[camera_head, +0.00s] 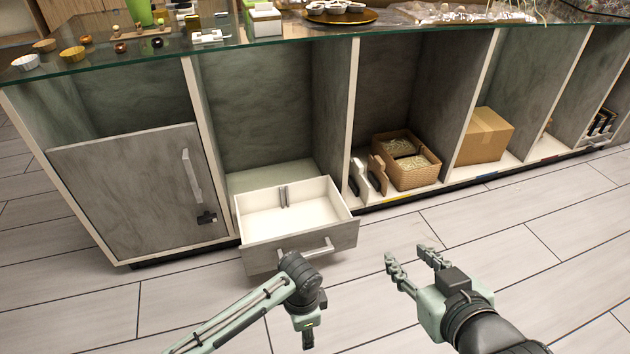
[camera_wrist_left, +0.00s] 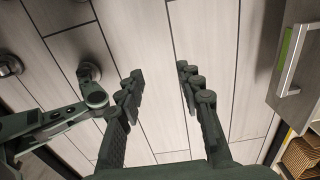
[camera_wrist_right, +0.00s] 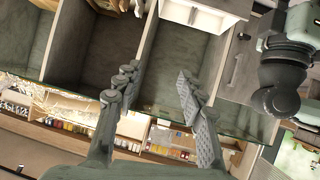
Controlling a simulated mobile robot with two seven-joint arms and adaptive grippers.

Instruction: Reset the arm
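My right gripper (camera_head: 407,252) is open and empty in the head view, over the floor to the right of the open drawer. In the right wrist view its fingers (camera_wrist_right: 156,75) are apart with nothing between them. My left arm reaches in from the bottom left of the head view, in front of the drawer; its fingers do not show clearly there. In the left wrist view my left gripper (camera_wrist_left: 160,75) is open and empty, with floor planks beyond its fingers.
A drawer (camera_head: 338,234) is pulled out and looks empty. A closed cabinet door (camera_head: 125,200) is on the left. A woven basket (camera_head: 425,177) and a cardboard box (camera_head: 485,136) stand in the shelf bays. Small items cover the glass counter top (camera_head: 160,58). The floor at front right is clear.

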